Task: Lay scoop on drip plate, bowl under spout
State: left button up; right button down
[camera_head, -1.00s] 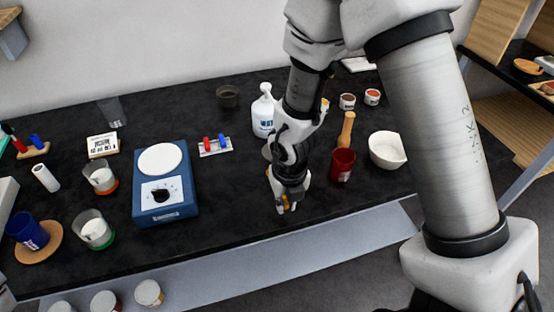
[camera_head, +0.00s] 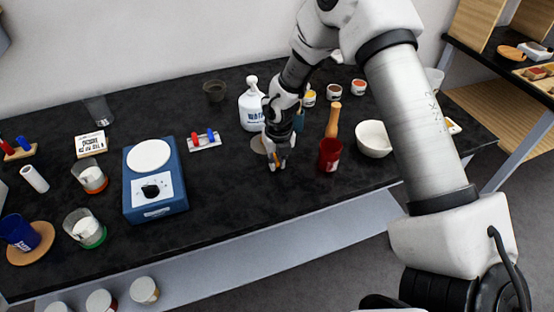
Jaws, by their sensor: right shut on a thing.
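My right gripper (camera_head: 276,166) points down over the middle of the black table, just in front of a small grey round plate (camera_head: 258,144), which looks like the drip plate. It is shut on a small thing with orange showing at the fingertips. This seems to be the scoop, but the fingers hide most of it. The white bowl (camera_head: 373,139) with a pouring lip stands upright on the table to the right, apart from the gripper. A white labelled bottle (camera_head: 252,108) stands behind the plate. I cannot make out a spout. My left gripper is not in view.
Small pots (camera_head: 334,92) stand behind. A blue device (camera_head: 153,182) with a white round top stands left. The table front between device and gripper is clear.

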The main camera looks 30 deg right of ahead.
jog(key=shift+s+a+f, duration=0.1)
jog(key=shift+s+f, duration=0.15)
jog(key=shift+f, duration=0.1)
jog(key=shift+s+f+b, duration=0.1)
jog(key=shift+s+b, duration=0.05)
jog(key=shift+b, duration=0.15)
jog(key=c, duration=1.3)
grip_release()
jog(key=shift+o, duration=0.7)
jog(key=shift+f, duration=0.1)
jog(key=shift+w+f, duration=0.15)
jog(key=shift+w, duration=0.05)
jog(key=shift+r, duration=0.25)
notch_tip(320, 180, up, 13)
jog(key=shift+s+b, duration=0.45)
